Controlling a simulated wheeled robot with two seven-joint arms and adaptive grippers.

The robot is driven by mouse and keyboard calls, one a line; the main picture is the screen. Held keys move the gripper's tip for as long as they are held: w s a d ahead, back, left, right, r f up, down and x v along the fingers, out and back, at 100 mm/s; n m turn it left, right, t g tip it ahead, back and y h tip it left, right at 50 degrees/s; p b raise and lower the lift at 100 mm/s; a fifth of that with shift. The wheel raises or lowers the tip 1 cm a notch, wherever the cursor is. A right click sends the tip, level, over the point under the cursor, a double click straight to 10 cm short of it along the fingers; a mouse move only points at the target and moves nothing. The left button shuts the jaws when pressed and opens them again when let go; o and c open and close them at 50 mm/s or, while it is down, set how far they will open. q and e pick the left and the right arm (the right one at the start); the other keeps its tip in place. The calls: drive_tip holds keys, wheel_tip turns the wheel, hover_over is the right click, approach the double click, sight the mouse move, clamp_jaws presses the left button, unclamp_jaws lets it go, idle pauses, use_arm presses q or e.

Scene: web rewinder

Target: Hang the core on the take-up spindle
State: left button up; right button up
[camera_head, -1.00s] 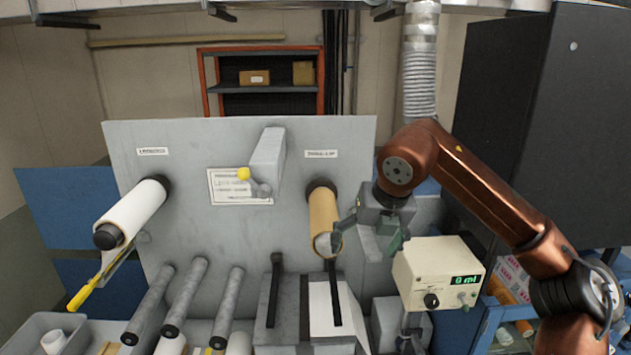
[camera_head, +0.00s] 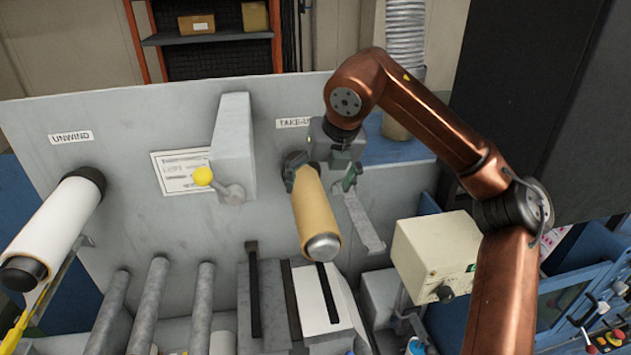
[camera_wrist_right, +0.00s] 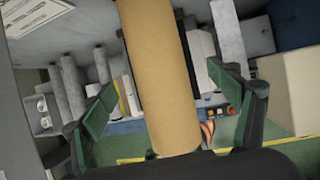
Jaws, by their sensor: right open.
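The tan cardboard core (camera_head: 314,213) sits around the take-up spindle, whose grey metal end (camera_head: 322,247) shows at the core's near end. Part of the TAKE-UP label (camera_head: 294,123) shows on the panel above. My right gripper (camera_head: 323,174) is open near the core's panel end. In the right wrist view the core (camera_wrist_right: 160,75) passes between the spread green fingers of the gripper (camera_wrist_right: 165,95), with a gap on both sides. The core's panel end is partly hidden by the gripper. My left gripper is not in view.
A white roll (camera_head: 58,228) hangs on the unwind spindle at left. A yellow-knobbed lever (camera_head: 203,176) sticks out of the grey panel (camera_head: 130,130). Several grey rollers (camera_head: 155,300) lie below. A beige control box (camera_head: 436,252) stands right of the core.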

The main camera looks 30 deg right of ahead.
sight(314, 192)
drive_tip(key=w+f, duration=0.2)
drive_tip(key=w, duration=0.1)
drive_tip(key=shift+w+a+f, duration=0.1)
drive_tip(key=shift+w+f, duration=0.05)
drive_tip(key=shift+f, duration=0.25)
wheel_tip(314, 192, down, 3)
drive_tip(key=shift+w+r+p, duration=0.1)
drive_tip(key=shift+w+p, duration=0.05)
drive_tip(key=shift+p, duration=0.5)
drive_tip(key=shift+x, duration=1)
drive_tip(key=shift+w+f, duration=0.3)
drive_tip(key=shift+w, duration=0.1)
drive_tip(key=shift+s+r, duration=0.1)
drive_tip(key=shift+s, duration=0.15)
drive_tip(key=shift+c, duration=0.3)
drive_tip(key=shift+w, duration=0.15)
drive_tip(key=c, duration=1.3)
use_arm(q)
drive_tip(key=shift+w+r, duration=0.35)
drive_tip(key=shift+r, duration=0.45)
use_arm(e)
drive_tip(key=shift+c, duration=0.2)
